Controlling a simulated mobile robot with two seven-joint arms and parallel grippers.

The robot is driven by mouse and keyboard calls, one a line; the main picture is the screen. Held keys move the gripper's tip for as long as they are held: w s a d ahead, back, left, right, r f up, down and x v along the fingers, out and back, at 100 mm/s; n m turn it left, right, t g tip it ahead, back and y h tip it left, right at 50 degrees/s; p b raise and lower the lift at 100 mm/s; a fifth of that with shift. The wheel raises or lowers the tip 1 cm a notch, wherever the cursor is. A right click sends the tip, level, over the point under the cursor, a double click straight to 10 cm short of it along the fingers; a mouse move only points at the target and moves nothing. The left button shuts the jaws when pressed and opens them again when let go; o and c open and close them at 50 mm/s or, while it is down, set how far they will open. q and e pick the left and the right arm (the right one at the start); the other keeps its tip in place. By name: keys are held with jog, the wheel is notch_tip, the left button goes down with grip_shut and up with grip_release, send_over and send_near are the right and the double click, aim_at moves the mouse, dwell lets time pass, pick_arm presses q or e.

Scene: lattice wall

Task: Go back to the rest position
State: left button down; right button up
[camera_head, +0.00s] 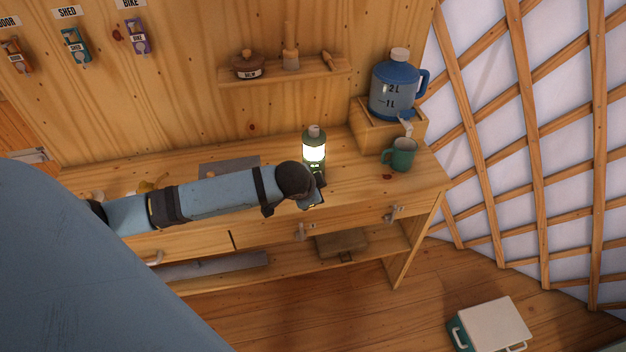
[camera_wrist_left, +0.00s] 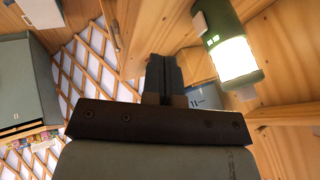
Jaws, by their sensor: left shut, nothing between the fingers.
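My left arm comes in from the left in the head view and reaches across the wooden workbench (camera_head: 345,205). Its gripper (camera_head: 312,200) is beside the lit green lantern (camera_head: 314,150), at the bench's front part. In the left wrist view the fingers of this gripper (camera_wrist_left: 164,75) are together with nothing between them. The glowing lantern (camera_wrist_left: 236,55) shows to the right of the fingers there, apart from them in the picture. My right gripper is in neither view.
A green mug (camera_head: 400,155) and a blue water jug (camera_head: 394,92) on a wooden box stand right of the lantern. A shelf (camera_head: 300,74) and labelled key hooks are on the wall. A white-lidded box (camera_head: 490,325) sits on the floor, with open floor around it.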

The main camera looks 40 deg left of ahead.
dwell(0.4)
pick_arm(q)
jog(key=s+d+f+n+t+h, duration=0.1)
jog(key=s+d+f+h, duration=0.1)
jog(key=s+d+f, duration=0.3)
jog(key=s+d+f+t+h, duration=0.1)
jog(key=s+d+f+h, duration=0.15)
jog(key=s+d, duration=0.35)
jog(key=s+d+f+n+t+p, duration=0.1)
jog(key=s+d+f+n+t, duration=0.1)
jog(key=s, duration=0.7)
jog(key=shift+d+n, duration=0.5)
jog(key=shift+d, duration=0.65)
